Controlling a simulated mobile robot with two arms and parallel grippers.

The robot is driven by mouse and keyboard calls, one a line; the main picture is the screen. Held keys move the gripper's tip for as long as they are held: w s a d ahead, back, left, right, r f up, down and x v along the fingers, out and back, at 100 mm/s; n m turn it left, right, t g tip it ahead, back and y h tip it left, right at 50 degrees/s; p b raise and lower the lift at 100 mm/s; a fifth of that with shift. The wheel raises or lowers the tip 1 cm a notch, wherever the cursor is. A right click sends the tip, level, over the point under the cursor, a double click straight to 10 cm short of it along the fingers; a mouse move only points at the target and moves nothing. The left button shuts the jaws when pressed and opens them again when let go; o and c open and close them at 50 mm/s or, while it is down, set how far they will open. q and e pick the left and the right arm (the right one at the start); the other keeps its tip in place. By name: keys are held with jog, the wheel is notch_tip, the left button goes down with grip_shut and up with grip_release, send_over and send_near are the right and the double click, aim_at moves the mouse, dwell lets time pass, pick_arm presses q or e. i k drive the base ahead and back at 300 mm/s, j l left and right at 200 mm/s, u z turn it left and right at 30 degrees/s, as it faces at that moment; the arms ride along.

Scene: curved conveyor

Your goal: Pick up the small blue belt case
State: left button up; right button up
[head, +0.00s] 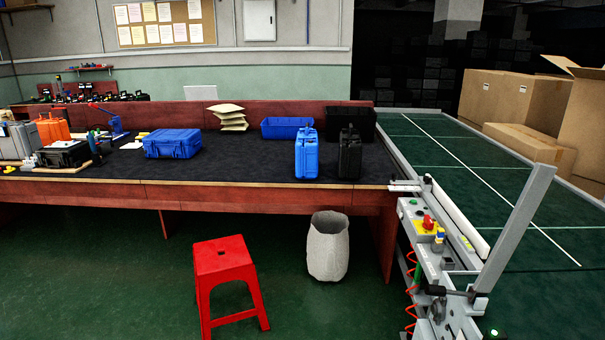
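A small blue case (307,155) stands upright on the dark top of the workbench, near its front edge and right of the middle. A black case (349,154) of similar size stands upright just to its right, with a narrow gap. A larger blue case (172,143) lies flat on the bench further left. The conveyor belt (505,185) is green and runs along the right side; no case lies on the part in view. Neither of my grippers shows in the head view.
A blue bin (286,128) and a black bin (350,122) stand behind the upright cases. A red stool (224,262) and a grey waste bin (328,246) stand on the floor before the bench (240,182). The conveyor frame with a control box (424,224) borders the right.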

aim_at(308, 144)
jog(key=i, duration=1.05)
jog(key=i+j+z, duration=0.15)
jog(key=i, duration=0.9)
